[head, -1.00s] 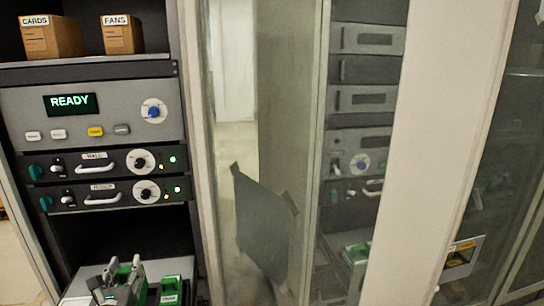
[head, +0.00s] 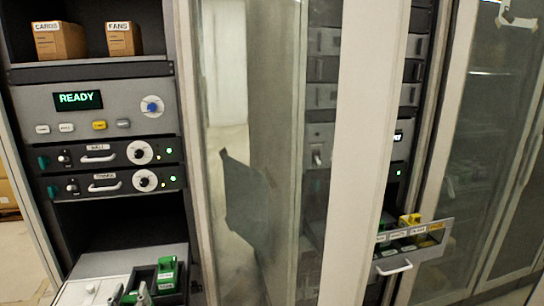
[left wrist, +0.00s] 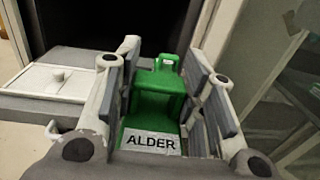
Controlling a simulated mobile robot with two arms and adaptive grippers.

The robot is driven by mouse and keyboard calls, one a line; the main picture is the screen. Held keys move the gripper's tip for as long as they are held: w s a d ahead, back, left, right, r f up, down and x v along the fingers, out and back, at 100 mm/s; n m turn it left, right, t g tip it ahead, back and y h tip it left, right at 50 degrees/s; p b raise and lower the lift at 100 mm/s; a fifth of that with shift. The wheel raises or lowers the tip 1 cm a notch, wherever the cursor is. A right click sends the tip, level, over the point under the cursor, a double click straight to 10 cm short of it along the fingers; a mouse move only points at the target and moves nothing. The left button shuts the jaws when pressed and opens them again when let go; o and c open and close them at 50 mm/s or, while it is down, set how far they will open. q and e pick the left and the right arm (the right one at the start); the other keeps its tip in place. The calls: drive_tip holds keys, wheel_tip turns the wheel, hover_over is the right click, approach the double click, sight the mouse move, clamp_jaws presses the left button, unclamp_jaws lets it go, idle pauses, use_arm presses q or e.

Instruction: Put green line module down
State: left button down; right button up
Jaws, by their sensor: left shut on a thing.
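My left gripper (left wrist: 165,100) is shut on a green line module (left wrist: 155,108) with a white label reading ALDER, between its two fingers. In the head view only the tips of my left gripper (head: 131,297) show, at the bottom edge, with a bit of green between them. A second green module (head: 168,272) stands in a dark recess of the pulled-out shelf, just right of the gripper. It also shows behind the held module in the left wrist view (left wrist: 168,64). The underside of the held module is hidden. My right gripper is not in view.
The shelf (head: 130,261) has a white lid with a knob (left wrist: 50,82) on its left. Above it are two rack units with handles and a READY panel (head: 77,100). At right, an open drawer (head: 420,245) holds a yellow module. A glass door stands between.

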use_arm(q)
drive_tip(key=s+d+f+m+h+b, duration=0.1)
drive_tip(key=s+d+b, duration=0.1)
drive_tip(key=s+d, duration=0.5)
drive_tip(key=s+d+f+h+b, duration=0.1)
drive_tip(key=s+d+h+b, duration=0.1)
drive_tip(key=s+d, duration=0.5)
drive_tip(key=s, duration=0.6)
drive_tip(key=shift+f+m+b, duration=0.3)
drive_tip(key=shift+f+m, duration=0.05)
drive_tip(key=shift+m, duration=0.05)
